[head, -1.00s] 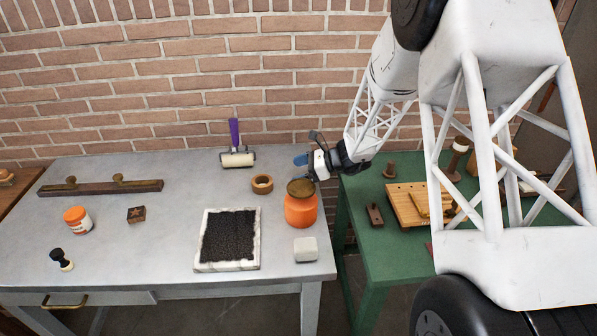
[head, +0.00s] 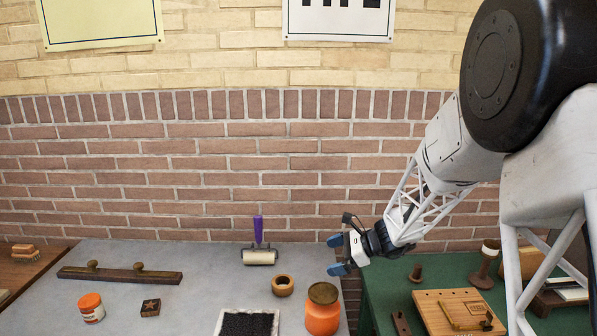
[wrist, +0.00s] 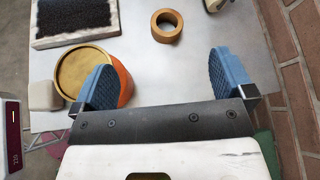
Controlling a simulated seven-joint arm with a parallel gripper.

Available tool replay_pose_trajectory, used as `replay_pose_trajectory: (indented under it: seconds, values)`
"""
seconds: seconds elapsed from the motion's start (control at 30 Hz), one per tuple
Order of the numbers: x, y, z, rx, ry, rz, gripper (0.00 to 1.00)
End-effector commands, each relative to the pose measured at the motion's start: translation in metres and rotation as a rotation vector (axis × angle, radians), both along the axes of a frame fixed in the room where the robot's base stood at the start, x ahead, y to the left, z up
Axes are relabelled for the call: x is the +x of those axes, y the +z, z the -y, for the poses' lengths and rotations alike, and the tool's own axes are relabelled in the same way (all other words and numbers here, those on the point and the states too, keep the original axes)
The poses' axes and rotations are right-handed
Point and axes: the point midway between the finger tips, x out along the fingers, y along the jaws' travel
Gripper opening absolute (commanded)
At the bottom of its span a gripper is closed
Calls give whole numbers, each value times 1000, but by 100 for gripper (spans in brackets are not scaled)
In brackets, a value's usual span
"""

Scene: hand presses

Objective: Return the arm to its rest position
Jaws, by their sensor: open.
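My gripper (head: 337,255) is open and empty, with its blue fingertips pointing left in the head view. It is in the air above the right side of the grey table (head: 200,290), up and to the right of the orange jar (head: 322,315) with its brass-coloured lid. In the wrist view my gripper (wrist: 165,80) has its two blue fingers wide apart. The left finger overlaps the jar (wrist: 122,82) in the picture, and a wooden ring (wrist: 167,26) shows beyond, between the fingers. My white arm reaches in from the right.
The grey table also holds a purple-handled roller (head: 259,254), a black-topped tray (head: 247,325), a small orange-lidded pot (head: 91,308) and a long wooden bar (head: 118,275). A green table (head: 390,275) with wooden pieces stands right. A brick wall (head: 180,160) is behind.

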Motion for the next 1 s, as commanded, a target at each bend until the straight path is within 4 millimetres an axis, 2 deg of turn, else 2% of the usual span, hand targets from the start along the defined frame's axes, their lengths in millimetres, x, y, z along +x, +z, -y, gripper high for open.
replay_pose_trajectory:
  seconds: [0.1,0.4,0.7,1.0]
  values:
    - [-23,26,3,-64,50,64,100]
    - [-101,67,2,-266,259,219,100]
    - [-180,96,9,-472,480,374,100]
    - [-256,115,24,-680,705,523,100]
